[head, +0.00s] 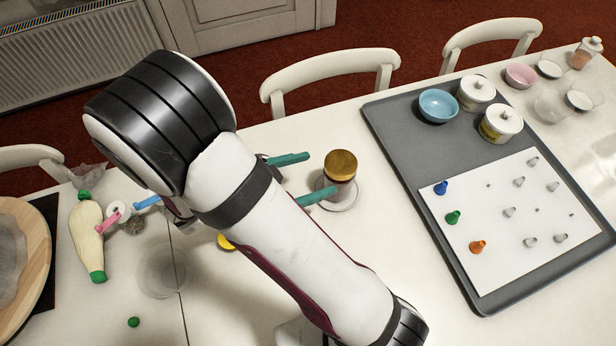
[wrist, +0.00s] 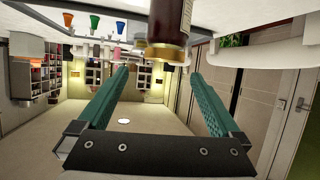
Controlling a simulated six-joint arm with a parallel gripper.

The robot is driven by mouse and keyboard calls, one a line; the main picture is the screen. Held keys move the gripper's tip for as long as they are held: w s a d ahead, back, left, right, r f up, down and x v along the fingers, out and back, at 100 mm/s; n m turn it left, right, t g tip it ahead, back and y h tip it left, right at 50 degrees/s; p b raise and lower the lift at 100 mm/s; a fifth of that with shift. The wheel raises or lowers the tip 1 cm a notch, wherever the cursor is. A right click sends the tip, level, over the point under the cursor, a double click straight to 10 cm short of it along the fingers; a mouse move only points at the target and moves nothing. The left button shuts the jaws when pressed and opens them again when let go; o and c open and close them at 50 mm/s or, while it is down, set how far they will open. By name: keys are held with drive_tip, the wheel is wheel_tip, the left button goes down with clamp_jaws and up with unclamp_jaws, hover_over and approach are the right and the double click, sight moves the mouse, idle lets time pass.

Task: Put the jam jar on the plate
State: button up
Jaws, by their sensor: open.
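The jam jar (head: 341,168), with a gold lid and dark red contents, stands upright on the small round plate (head: 346,208). In the wrist view the jar (wrist: 170,28) appears upside down at the top, with its lid pointing down the picture. My gripper (head: 321,173) has teal fingers and is open and empty. Its fingertips are just to the left of the jar, one behind and one in front of it in the head view. In the wrist view my gripper (wrist: 159,72) is spread wide with nothing between the fingers. The front finger partly covers the plate.
A grey tray (head: 395,140) to the right holds a blue bowl (head: 439,105), two white canisters and a white sheet with piping nozzles. A piping bag (head: 87,235), small jars and a wooden turntable (head: 38,250) lie at the left. Chairs stand behind the table.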

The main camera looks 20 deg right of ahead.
drive_tip(key=s+d+r+n+g+y, duration=0.1)
drive_tip(key=s+d+r+g+y, duration=0.3)
drive_tip(key=s, duration=0.4)
drive_tip(key=s+a+r+n+t+y, duration=0.1)
drive_tip(key=s+a+r+n+y, duration=0.3)
drive_tip(key=s+a+n+y, duration=0.3)
drive_tip(key=a+n+y, duration=0.1)
drive_tip(key=a+y, duration=0.1)
drive_tip(key=y, duration=0.2)
drive_tip(key=shift+s+a+r+n, duration=0.25)
drive_tip(key=shift+s+a+n, duration=0.05)
drive_tip(key=shift+s+a, duration=0.1)
